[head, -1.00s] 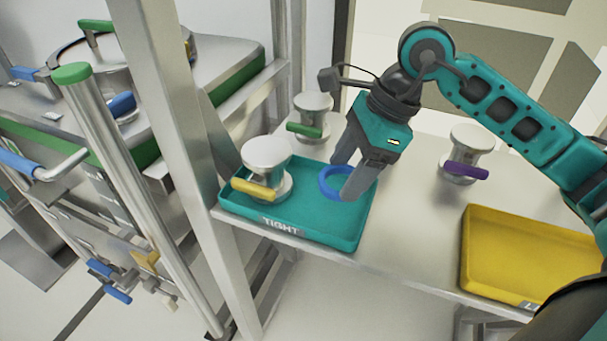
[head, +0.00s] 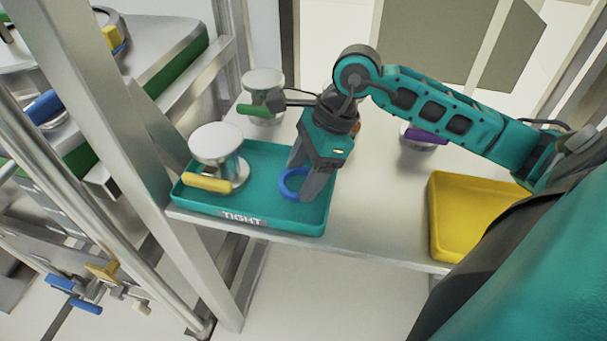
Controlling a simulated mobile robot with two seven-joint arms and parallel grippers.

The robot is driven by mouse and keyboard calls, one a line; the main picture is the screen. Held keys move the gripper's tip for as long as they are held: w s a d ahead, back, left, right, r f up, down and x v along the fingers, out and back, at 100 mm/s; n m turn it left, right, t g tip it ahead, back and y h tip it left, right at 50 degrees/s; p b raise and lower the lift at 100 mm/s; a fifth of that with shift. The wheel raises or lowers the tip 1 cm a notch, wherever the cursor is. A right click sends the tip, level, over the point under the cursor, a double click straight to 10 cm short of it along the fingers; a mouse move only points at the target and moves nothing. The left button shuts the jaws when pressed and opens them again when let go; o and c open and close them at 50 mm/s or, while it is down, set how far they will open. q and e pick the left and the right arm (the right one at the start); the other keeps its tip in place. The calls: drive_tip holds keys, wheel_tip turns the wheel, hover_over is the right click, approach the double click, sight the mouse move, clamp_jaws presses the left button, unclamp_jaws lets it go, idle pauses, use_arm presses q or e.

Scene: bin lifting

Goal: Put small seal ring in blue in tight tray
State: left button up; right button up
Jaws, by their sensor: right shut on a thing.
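The small blue seal ring (head: 293,184) is between the fingers of my right gripper (head: 304,182), which is shut on it. The ring is over the right part of the teal tray labelled TIGHT (head: 243,219), low and close to its floor; I cannot tell whether it touches. The gripper points down into the tray and its fingers partly cover the ring. A silver part with a yellow handle (head: 217,146) stands in the left part of the same tray. My left gripper is not in view.
A yellow tray (head: 436,216) lies on the table to the right, partly hidden by my body. Silver parts with a green handle (head: 263,84) and a purple handle (head: 426,137) stand behind. A metal frame post (head: 110,135) rises left of the teal tray.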

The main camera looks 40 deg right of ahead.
drive_tip(key=shift+f, duration=0.6)
drive_tip(key=shift+f, duration=0.25)
drive_tip(key=o, duration=1)
drive_tip(key=shift+r, duration=0.1)
drive_tip(key=v, duration=1.2)
drive_tip(key=shift+a+r, duration=0.1)
drive_tip(key=shift+r, duration=0.1)
